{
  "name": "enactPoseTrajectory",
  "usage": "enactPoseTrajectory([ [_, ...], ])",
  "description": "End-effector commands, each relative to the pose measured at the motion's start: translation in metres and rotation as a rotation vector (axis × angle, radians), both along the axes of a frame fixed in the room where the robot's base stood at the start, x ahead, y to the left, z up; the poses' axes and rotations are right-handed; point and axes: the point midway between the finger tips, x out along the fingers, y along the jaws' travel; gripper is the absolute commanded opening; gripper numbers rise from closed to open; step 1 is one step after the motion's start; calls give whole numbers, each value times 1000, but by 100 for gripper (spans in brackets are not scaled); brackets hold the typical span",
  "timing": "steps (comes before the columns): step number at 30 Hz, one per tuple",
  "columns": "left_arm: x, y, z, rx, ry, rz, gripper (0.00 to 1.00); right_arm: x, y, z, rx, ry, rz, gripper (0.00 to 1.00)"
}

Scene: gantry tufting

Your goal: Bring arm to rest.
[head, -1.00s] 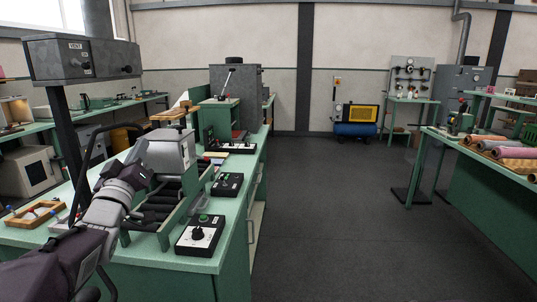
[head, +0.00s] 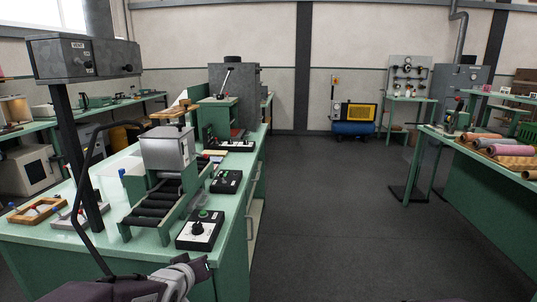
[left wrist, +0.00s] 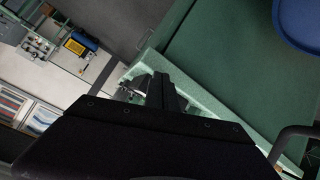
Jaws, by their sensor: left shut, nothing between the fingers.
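My left arm comes in at the bottom left of the head view, low in front of the green bench (head: 232,262). The end of my left gripper (head: 205,268) shows there beside the bench's near end. In the left wrist view my left gripper (left wrist: 163,88) is shut with nothing between its fingers. The green bench edge (left wrist: 215,110) lies beyond the fingers in that view. My right gripper is not in view.
On the bench stand a roller conveyor (head: 150,210) with a grey box (head: 167,150) and a black control box with a knob (head: 200,230). A post carries a grey vent box (head: 85,60). The floor (head: 330,220) to the right is clear.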

Motion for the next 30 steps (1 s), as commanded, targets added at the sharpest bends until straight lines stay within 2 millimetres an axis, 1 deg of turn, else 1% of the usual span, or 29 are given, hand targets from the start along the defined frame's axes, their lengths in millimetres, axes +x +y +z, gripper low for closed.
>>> enactPoseTrajectory([
  [1,-25,-4,-32,30,122,-18,0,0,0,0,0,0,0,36],
  [2,-40,-5,-48,49,192,-32,0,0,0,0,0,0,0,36],
  [3,-60,-5,-68,70,280,-48,0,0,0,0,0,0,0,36],
  [5,-90,-5,-93,98,405,-75,0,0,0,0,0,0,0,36],
  [6,-110,-5,-107,112,483,-95,0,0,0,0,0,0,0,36],
  [8,-140,-4,-123,131,593,-127,0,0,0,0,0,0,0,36],
  [9,-159,-4,-132,142,662,-151,0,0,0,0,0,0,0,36],
  [11,-187,-5,-142,157,764,-198,0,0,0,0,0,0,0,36],
  [12,-206,-6,-147,168,835,-243,0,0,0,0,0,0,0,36],
  [13,-219,-7,-148,187,887,-297,0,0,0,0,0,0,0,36],
  [14,-220,-7,-134,207,889,-329,0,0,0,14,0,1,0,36],
  [15,-218,-6,-112,205,884,-322,0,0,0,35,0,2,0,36],
  [17,-218,-6,-93,205,882,-320,0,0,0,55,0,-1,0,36],
  [20,-218,-6,-59,205,881,-319,0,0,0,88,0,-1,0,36],
  [24,-217,-6,-10,204,881,-318,0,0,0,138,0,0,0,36],
  [27,-217,-6,18,204,880,-318,0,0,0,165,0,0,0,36],
  [30,-217,-6,30,204,880,-318,0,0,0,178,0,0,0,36],
])
